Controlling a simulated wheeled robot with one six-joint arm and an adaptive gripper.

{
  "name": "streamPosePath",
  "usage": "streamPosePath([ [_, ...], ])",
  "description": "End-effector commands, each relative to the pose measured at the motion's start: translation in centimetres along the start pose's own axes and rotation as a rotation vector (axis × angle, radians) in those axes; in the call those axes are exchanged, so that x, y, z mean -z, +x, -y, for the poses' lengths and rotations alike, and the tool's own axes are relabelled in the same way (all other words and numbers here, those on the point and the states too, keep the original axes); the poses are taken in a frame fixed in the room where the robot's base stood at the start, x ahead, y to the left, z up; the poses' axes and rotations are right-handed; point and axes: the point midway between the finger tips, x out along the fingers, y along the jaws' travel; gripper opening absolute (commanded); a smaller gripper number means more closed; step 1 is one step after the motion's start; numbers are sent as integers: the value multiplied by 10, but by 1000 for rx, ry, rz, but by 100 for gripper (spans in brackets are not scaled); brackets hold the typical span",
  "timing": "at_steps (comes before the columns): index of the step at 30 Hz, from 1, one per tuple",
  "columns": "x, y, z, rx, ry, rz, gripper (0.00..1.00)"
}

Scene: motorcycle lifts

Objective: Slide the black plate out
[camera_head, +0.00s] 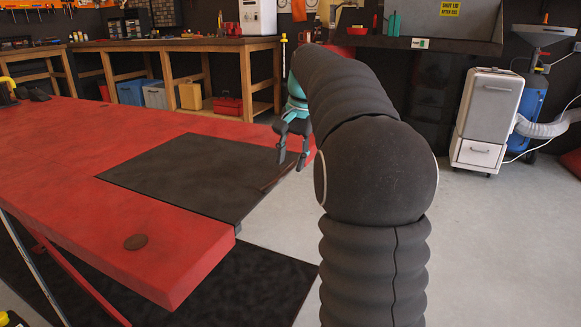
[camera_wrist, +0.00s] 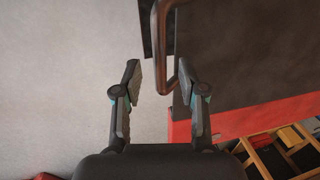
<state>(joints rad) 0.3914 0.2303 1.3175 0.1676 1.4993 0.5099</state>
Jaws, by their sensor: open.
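The black plate (camera_head: 190,172) lies flat in the red lift table (camera_head: 75,135), at the table's right end. A thin brown bar handle (camera_head: 277,180) runs along the plate's outer edge. My gripper (camera_head: 292,166) is open at the far end of this handle, pointing down. In the wrist view, the gripper (camera_wrist: 160,82) has one finger on each side of the handle (camera_wrist: 158,50), whose bent end shows between the fingertips. The jaws are not closed on it. The black plate (camera_wrist: 240,60) fills the upper right of that view.
A dark mat (camera_head: 250,280) lies on the floor below the table's near end. Grey floor (camera_head: 470,250) is open to the right of the plate. A white cabinet (camera_head: 488,110) and wooden workbenches (camera_head: 180,45) stand farther back.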

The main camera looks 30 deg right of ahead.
Motion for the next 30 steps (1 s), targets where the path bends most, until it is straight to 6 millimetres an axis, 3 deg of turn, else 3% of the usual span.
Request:
streamPosePath([
  [5,0,13,0,0,0,0,41],
  [14,0,15,0,0,0,0,41],
  [19,0,15,0,0,0,0,4],
  [20,0,15,0,0,0,0,0],
  [30,-2,14,-1,0,-4,1,0],
])
